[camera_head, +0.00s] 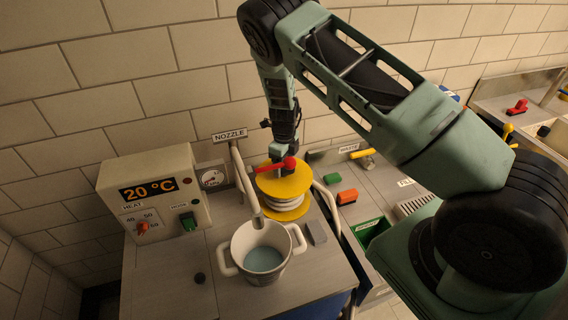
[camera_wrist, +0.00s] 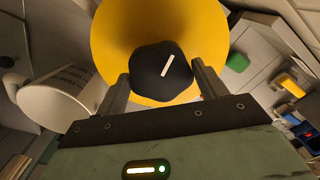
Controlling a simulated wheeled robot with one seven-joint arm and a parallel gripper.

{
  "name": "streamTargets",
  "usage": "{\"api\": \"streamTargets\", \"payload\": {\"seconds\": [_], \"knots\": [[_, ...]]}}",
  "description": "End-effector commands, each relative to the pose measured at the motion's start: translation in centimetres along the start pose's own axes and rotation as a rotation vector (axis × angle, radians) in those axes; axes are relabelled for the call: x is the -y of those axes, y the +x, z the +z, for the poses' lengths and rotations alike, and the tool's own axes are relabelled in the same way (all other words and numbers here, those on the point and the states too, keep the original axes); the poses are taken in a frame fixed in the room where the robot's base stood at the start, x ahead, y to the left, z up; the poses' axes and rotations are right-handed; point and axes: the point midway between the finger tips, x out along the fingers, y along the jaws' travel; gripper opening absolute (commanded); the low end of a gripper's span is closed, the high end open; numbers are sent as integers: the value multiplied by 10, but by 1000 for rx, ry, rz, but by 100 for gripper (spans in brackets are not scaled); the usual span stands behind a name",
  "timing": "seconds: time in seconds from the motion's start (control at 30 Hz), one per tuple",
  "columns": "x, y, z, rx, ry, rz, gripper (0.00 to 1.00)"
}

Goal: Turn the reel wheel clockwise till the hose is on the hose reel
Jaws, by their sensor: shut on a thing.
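The hose reel (camera_head: 268,184) has two yellow flanges and stands on the grey worktop, with pale hose (camera_head: 286,206) wound between them. In the wrist view, its yellow top flange (camera_wrist: 112,40) fills the upper middle. A black knob (camera_wrist: 160,72) with a white mark sits at the flange's centre; the mark slants up to the right. My gripper (camera_head: 281,152) comes down on the reel from above. In the wrist view, my gripper (camera_wrist: 161,80) has one finger on each side of the knob and is shut on it. The knob is mostly hidden in the head view.
A white pot (camera_head: 238,246) with bluish liquid stands in front of the reel, under the nozzle pipe (camera_head: 245,180). A control box (camera_head: 165,170) reading 20 °C is at left. A red lever (camera_head: 275,166) shows close by my gripper. Green and orange blocks (camera_head: 347,197) lie to the right.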

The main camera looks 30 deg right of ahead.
Motion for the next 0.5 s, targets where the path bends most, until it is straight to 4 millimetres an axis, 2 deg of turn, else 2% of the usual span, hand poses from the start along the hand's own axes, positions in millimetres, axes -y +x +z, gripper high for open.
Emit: {"api": "streamTargets", "payload": {"seconds": [0.07,0.1,0.13,0.5], "knots": [[-1,-1,-1,-4,101,1,42],[-1,2,-1,-2,90,2,82],[-1,2,-1,-2,88,2,85],[0,-5,0,0,84,1,85]]}}
